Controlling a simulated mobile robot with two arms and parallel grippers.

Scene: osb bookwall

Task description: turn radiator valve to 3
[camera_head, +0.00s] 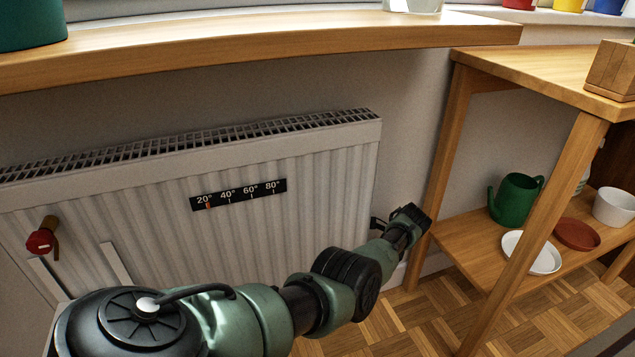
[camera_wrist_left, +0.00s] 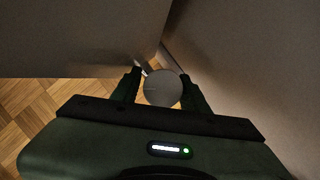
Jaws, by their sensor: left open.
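The white ribbed radiator (camera_head: 300,215) hangs on the wall under the sill. My left arm reaches across its front to its right end. There my left gripper (camera_wrist_left: 162,78) is open. In the left wrist view a round pale grey knob (camera_wrist_left: 164,90), which looks like the radiator valve, sits between its two dark fingers, with the right finger very close to it. I cannot tell whether either finger touches it. No number can be read on the knob. In the head view the knob is hidden by the gripper. My right gripper is not in view.
Right of the gripper stands a wooden shelf unit (camera_head: 445,150) holding a green watering can (camera_head: 516,198) and dishes. Parquet floor lies below.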

